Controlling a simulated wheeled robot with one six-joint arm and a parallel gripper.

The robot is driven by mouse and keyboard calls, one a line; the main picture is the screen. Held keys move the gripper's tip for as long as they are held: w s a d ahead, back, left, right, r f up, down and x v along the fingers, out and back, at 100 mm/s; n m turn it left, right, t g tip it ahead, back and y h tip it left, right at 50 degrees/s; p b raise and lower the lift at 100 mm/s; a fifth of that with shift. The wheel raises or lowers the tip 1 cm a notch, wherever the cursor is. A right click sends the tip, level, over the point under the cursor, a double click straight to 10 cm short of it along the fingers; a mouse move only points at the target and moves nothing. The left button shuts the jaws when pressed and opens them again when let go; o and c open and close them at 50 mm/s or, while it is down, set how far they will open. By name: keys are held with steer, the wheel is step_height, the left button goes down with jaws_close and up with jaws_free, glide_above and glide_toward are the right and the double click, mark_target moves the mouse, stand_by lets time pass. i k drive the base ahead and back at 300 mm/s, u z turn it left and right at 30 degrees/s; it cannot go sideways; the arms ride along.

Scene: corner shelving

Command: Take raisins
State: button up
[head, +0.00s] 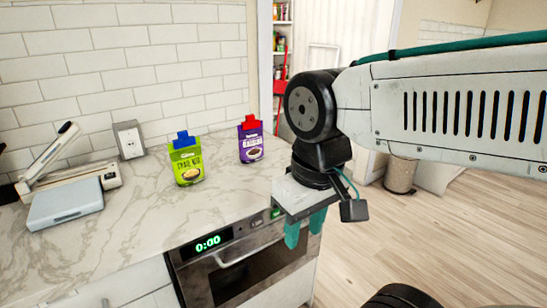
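A purple bag (251,143) with a red clip on top stands upright on the marble counter, near its back right. Its label is too small to read surely, but its picture shows a small dark heap, which fits raisins. A green bag (187,165) with a blue clip stands to its left and nearer to me; its label seems to read trail mix. My gripper (305,230) hangs pointing down, right of the bags and by the counter's right end. Its two teal fingers are apart, with nothing seen between them.
The marble counter (130,225) is clear in front of the bags. A grey scale-like device (65,204) and a white hinged appliance (95,180) lie at the left. An oven (245,262) is under the counter.

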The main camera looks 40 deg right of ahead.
mark_target(251, 144)
steer(key=z, duration=0.5)
steer(key=i, duration=0.65)
steer(key=z, duration=2.4)
steer(key=i, duration=1.6)
steer(key=u, duration=3.1)
steer(key=i, duration=0.15)
steer(key=u, duration=0.2)
